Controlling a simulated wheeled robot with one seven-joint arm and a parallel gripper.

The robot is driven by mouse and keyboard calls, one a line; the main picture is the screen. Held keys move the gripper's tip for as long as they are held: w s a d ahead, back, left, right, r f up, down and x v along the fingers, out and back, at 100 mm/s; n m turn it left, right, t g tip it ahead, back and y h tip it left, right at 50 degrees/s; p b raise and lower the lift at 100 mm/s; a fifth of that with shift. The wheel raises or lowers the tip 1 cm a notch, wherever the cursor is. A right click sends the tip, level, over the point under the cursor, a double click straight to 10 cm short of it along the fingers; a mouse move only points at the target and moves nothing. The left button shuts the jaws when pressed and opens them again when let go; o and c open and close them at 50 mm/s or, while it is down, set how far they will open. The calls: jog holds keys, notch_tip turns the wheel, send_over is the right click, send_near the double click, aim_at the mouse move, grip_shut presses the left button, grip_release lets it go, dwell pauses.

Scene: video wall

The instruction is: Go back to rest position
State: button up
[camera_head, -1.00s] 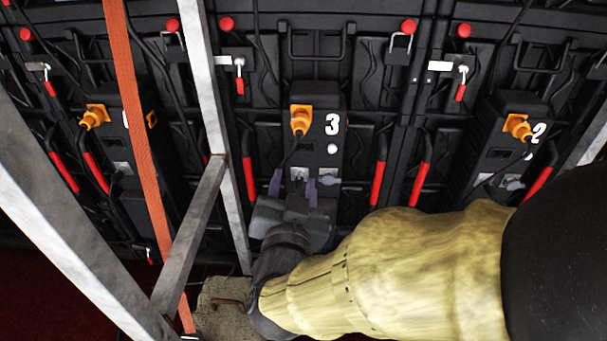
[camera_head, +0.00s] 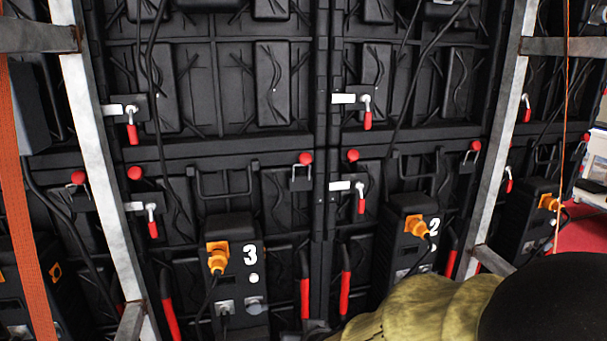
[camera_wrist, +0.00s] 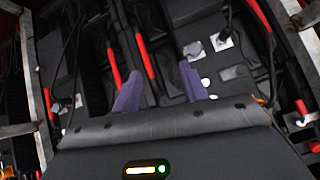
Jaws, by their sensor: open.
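My gripper (camera_wrist: 160,88) shows in the wrist view with two purple fingers apart and nothing between them. It points at the black back of the video wall, and no finger is seen touching anything. In the head view my yellow-sleeved arm reaches in from the lower right, and the fingers are not seen there. The black box numbered 3 (camera_head: 236,288) has an orange plug (camera_head: 217,259) in its upper socket. A dark cable is in a lower socket (camera_head: 225,309).
The box numbered 2 (camera_head: 405,235) with an orange plug stands right of it. Metal truss posts (camera_head: 88,120) (camera_head: 500,130) and an orange strap (camera_head: 32,200) stand in front of the wall. Red handles (camera_head: 305,300) and loose cables are close to the arm.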

jog(key=s+d+f+m+g+h+p, duration=0.1)
jog(key=s+d+g+h, duration=0.2)
jog(key=d, duration=0.5)
jog(key=s+d+f+g+p, duration=0.1)
jog(key=s+d+f+g, duration=0.15)
jog(key=s+d, duration=0.35)
notch_tip(320, 180, up, 39)
jog(key=d+p, duration=0.1)
jog(key=p, duration=3.7)
jog(key=shift+w+d+g, duration=0.2)
jog(key=shift+w+g, duration=0.25)
jog(key=shift+f, duration=0.15)
jog(key=shift+w+a, duration=0.1)
jog(key=shift+a, duration=0.05)
